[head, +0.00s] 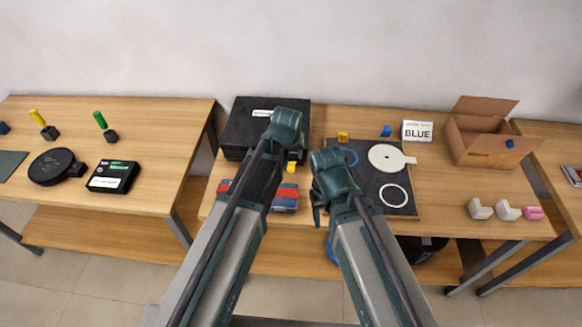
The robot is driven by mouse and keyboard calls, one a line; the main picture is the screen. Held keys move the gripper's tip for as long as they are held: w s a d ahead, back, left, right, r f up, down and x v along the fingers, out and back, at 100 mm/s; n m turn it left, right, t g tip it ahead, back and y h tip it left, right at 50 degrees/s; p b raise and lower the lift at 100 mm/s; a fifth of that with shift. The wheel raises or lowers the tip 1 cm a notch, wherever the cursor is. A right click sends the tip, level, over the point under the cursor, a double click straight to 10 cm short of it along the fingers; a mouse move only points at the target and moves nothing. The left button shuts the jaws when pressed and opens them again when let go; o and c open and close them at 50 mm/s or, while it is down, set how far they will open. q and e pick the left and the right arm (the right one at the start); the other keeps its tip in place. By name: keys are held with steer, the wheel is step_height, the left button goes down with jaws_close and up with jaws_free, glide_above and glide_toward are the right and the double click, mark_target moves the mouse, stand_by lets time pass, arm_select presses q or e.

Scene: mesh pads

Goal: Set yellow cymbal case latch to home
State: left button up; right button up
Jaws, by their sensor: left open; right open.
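A flat black case (243,124) with a white label lies at the back left of the middle table. A small yellow part (291,167) shows at its front right corner, partly behind my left arm; I cannot tell whether it is the latch or how it is set. My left gripper (297,152) is close to that corner, mostly hidden by its own arm; it is open. My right gripper (318,213) is open near the left edge of a dark mat (371,194), largely covered by its arm. I see no grasped thing.
Red and blue packs (286,197) lie in front. The left table (151,130) holds yellow and green handled pieces and black cases.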

mark_target(291, 167)
arm_select(q)
steer(key=b+x, duration=1.2)
steer(key=x, duration=0.1)
steer(key=shift+f, duration=0.25)
steer(key=shift+r, duration=0.1)
jaws_close()
